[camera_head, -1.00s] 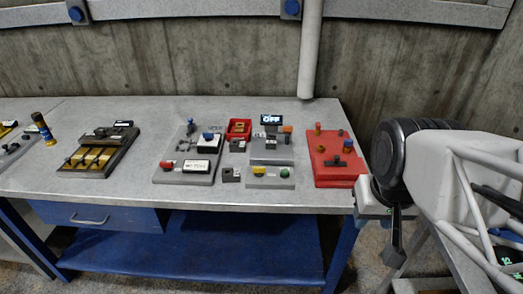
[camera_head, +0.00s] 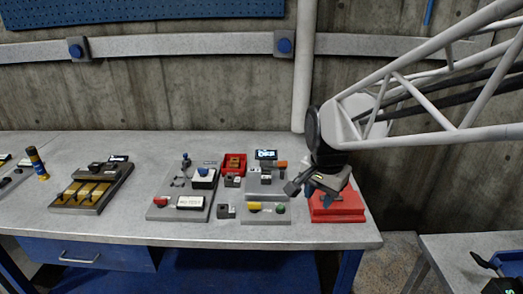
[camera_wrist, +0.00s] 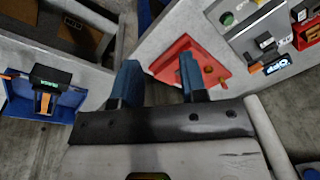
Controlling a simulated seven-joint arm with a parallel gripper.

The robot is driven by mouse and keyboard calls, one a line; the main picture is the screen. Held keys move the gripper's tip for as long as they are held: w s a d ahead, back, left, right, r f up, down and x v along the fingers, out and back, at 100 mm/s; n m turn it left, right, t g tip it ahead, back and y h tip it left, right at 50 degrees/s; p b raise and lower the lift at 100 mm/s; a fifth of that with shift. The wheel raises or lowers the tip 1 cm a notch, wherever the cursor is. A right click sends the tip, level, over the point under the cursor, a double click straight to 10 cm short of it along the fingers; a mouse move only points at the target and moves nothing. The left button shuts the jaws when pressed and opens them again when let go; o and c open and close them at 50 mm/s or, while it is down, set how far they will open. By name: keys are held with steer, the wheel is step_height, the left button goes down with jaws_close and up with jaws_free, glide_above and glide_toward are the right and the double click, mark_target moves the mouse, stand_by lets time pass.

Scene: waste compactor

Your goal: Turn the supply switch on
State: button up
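A grey control panel (camera_head: 256,190) stands on the bench with a small lit display (camera_head: 265,154) at its back. The display reads OFF in the wrist view (camera_wrist: 276,65). Beside it is an orange-ended part (camera_head: 281,164), also in the wrist view (camera_wrist: 255,67), near a black switch-like part (camera_wrist: 266,43). No label shows which part is the supply switch. My gripper (camera_wrist: 158,80) is open and empty, its two blue fingers apart. In the head view it hangs over the red plate (camera_head: 338,215), right of the panel, and hides much of that plate.
A yellow button and a green button (camera_head: 280,208) are at the panel's front. A second table (camera_head: 465,250) with a blue device (camera_head: 508,263) stands at the right.

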steer(key=w+a+f+m, duration=0.5)
steer(key=w+a, duration=0.2)
steer(key=w, duration=0.5)
steer(key=m+g, duration=0.2)
steer(key=m, duration=0.3)
glide_above(254, 203)
step_height(254, 203, down, 8)
steer(key=shift+w+f, duration=0.1)
steer(key=shift+f, duration=0.1)
steer(key=shift+f, duration=3.9)
jaws_close()
